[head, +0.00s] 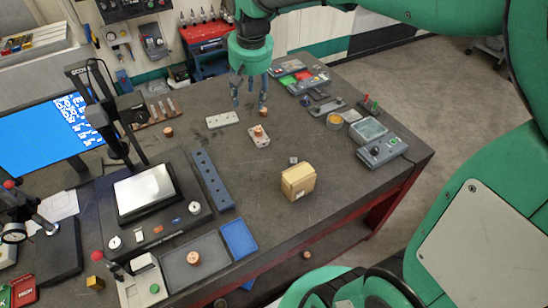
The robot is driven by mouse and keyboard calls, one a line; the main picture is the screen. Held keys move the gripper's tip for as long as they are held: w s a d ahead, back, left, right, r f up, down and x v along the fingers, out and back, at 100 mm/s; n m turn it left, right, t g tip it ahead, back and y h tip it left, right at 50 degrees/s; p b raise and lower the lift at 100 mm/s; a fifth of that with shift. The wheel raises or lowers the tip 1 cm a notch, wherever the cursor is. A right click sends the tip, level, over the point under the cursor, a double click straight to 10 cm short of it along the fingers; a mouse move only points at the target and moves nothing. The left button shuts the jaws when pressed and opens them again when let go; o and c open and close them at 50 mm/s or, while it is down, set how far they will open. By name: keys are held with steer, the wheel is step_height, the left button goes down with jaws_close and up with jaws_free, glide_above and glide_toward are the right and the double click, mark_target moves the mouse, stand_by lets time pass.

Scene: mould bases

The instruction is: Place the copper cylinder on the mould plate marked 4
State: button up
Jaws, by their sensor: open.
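My gripper (249,103) points down with its two fingers apart and nothing between them. It is above the far middle of the dark table. A copper cylinder (258,131) stands on a small light mould plate (260,141) just below and right of the gripper in the picture. Another small copper piece (264,112) shows right under the right fingertip. A longer pale plate (222,119) with small holes lies to the left. More copper cylinders stand at the left on the table (168,131) and in a dark grey tray (193,258). No plate number is readable.
A cardboard box (298,181) stands right of centre on the table (330,228). A blue bar with holes (212,180) and a blue tray (239,239) lie left. A measuring stand (105,110) rises at left. Instruments, including a grey meter (382,152), line the right edge.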

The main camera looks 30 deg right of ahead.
steer(key=s+a+t, duration=0.1)
steer(key=s+a, duration=0.2)
steer(key=s, duration=0.9)
steer(key=s+a+r+t, duration=0.1)
steer(key=s+a, duration=0.2)
steer(key=s, duration=1)
steer(key=shift+a+r+n+t, duration=0.2)
steer(key=shift+r+n+t, duration=0.1)
steer(key=shift+n, duration=0.1)
steer(key=shift+f, duration=0.15)
step_height(320, 180, down, 10)
steer(key=b, duration=1)
